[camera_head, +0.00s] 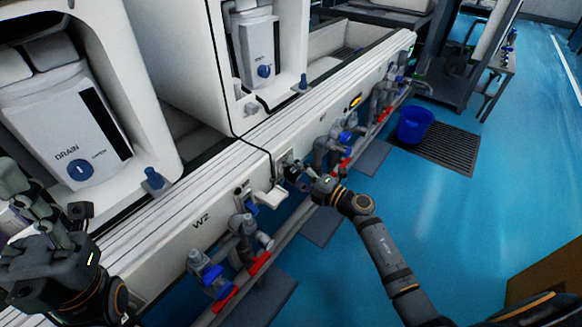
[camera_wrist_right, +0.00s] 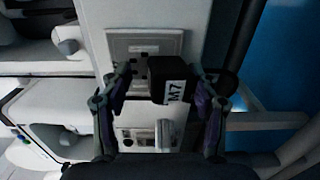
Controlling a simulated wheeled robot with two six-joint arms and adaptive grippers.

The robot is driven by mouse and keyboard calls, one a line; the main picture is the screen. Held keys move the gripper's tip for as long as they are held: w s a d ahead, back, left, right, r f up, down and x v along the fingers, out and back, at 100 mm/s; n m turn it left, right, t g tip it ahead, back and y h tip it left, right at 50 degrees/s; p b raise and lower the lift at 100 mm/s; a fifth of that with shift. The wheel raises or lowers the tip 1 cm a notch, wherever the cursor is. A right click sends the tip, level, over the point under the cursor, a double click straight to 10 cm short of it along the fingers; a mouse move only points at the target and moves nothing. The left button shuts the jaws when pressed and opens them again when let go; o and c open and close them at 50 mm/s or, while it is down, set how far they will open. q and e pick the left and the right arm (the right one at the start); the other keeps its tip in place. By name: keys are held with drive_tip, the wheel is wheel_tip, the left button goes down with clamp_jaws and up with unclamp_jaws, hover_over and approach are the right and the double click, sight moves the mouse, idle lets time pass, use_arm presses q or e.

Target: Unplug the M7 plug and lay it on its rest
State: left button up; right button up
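In the right wrist view the M7 plug (camera_wrist_right: 170,79) is a black block with a white "M7" label. It stands in front of the grey socket plate (camera_wrist_right: 144,43), whose slots show to its left. Whether its pins are in the socket is hidden. My right gripper (camera_wrist_right: 165,82) has one finger on each side of the plug, with a visible gap on the left; it looks open. In the head view my right gripper (camera_head: 301,178) is at the socket area on the white panel. A small white ledge (camera_head: 270,196), possibly the rest, sticks out below left of it.
A black cable (camera_head: 250,143) hangs over the panel (camera_head: 220,205). Pipes with blue and red valves (camera_head: 246,237) run below it. A blue bucket (camera_head: 414,124) stands on the floor at the right. My left gripper (camera_head: 45,215) is at the lower left, away from the socket.

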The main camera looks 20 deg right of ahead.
sight(299, 175)
drive_tip(key=shift+r, duration=0.1)
clamp_jaws()
drive_tip(key=shift+s+d, duration=0.1)
drive_tip(key=shift+v, duration=2.9)
